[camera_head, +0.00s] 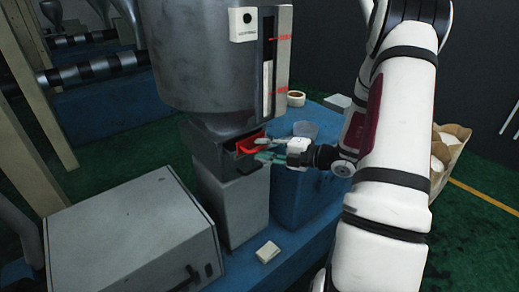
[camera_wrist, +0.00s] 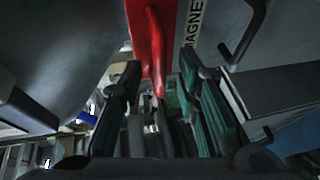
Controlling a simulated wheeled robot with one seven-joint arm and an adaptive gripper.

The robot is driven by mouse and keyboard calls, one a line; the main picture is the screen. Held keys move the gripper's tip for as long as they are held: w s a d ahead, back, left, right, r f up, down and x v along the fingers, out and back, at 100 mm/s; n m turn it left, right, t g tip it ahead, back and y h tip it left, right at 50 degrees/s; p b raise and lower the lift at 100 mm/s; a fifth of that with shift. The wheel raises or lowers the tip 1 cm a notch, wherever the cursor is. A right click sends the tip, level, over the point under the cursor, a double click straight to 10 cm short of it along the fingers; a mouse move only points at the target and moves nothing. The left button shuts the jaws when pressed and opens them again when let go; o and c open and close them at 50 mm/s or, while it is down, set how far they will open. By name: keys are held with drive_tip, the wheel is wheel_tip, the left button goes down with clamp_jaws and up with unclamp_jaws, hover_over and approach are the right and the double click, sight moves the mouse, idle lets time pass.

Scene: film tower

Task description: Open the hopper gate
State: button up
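The grey metal hopper (camera_head: 197,60) stands at the upper middle of the head view, above a grey block-shaped neck. Its gate (camera_head: 250,142) shows as a red plate with a red handle in the neck's slot. My gripper (camera_head: 262,150) is right at the front of the gate. In the wrist view, the red handle (camera_wrist: 157,45) reaches down between the green-padded fingers of my gripper (camera_wrist: 159,78). The fingers are spread, with visible gaps on both sides of the handle. I cannot tell whether either finger touches it.
A grey lidded box (camera_head: 130,240) stands at the lower left. A small pale block (camera_head: 268,252) lies on the blue surface (camera_head: 285,240). A tape roll (camera_head: 296,98) and a clear cup (camera_head: 305,130) are behind my gripper. Paper sacks (camera_head: 447,150) stand at the right.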

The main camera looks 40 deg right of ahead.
drive_tip(key=shift+x, duration=0.9)
clamp_jaws()
drive_tip(key=shift+s, duration=0.1)
drive_tip(key=s+p, duration=0.3)
drive_tip(key=s, duration=0.6)
drive_tip(key=shift+s+d+p, duration=0.2)
drive_tip(key=shift+s+p, duration=0.1)
drive_tip(key=shift+p, duration=0.05)
unclamp_jaws()
